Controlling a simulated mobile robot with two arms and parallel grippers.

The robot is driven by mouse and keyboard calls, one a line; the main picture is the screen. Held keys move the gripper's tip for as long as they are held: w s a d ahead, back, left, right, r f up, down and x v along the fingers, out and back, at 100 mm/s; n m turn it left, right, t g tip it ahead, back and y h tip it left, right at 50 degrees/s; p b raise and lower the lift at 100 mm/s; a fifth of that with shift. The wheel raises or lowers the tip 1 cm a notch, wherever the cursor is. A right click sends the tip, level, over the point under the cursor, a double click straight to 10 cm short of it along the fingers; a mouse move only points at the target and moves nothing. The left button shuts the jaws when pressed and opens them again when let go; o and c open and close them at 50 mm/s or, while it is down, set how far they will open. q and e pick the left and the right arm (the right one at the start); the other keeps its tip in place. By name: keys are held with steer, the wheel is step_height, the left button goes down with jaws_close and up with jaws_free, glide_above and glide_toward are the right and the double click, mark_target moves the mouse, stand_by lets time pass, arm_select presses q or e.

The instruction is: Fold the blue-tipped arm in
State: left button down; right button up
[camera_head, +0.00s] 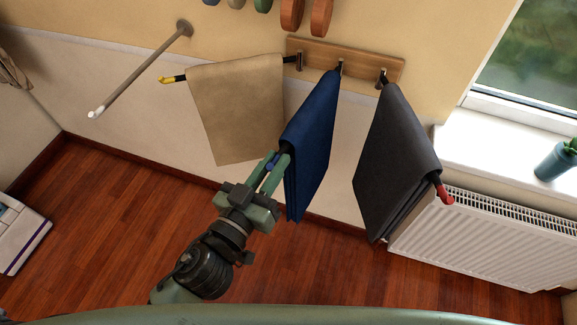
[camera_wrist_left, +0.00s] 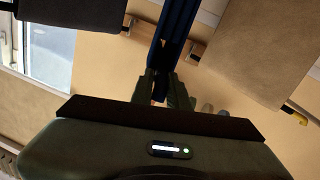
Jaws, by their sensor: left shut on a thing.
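A wooden wall rack (camera_head: 318,54) carries swing arms with cloths. The blue cloth (camera_head: 314,125) hangs on the middle arm, which sticks out from the wall towards me. Its blue tip (camera_head: 270,164) shows between the fingers of my left gripper (camera_head: 277,168), which is shut on it. In the left wrist view the blue cloth (camera_wrist_left: 178,30) runs away from the fingers (camera_wrist_left: 164,90), which partly hide the tip. The yellow-tipped arm (camera_head: 166,79) points left with a beige cloth (camera_head: 237,105). The red-tipped arm (camera_head: 444,193) points out to the right with a dark grey cloth (camera_head: 394,160). My right gripper is out of view.
A rod (camera_head: 140,70) sticks out from the wall at the left. A white radiator (camera_head: 490,240) and a window sill (camera_head: 500,145) with a teal pot (camera_head: 555,160) are at the right. A white box (camera_head: 18,235) lies at the far left. The wooden floor (camera_head: 110,210) between is clear.

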arm_select(q)
steer(key=w+a+m+g+h+b, duration=0.3)
steer(key=w+a+m+g+h, duration=0.4)
steer(key=w+a, duration=0.9)
steer(key=shift+w+m+g+h, duration=0.15)
steer(key=shift+m+g+h, duration=0.15)
steer(key=shift+g+h, duration=0.4)
steer(key=shift+a+f, duration=0.1)
steer(key=c, duration=1.4)
jaws_free()
steer(key=shift+w, duration=0.1)
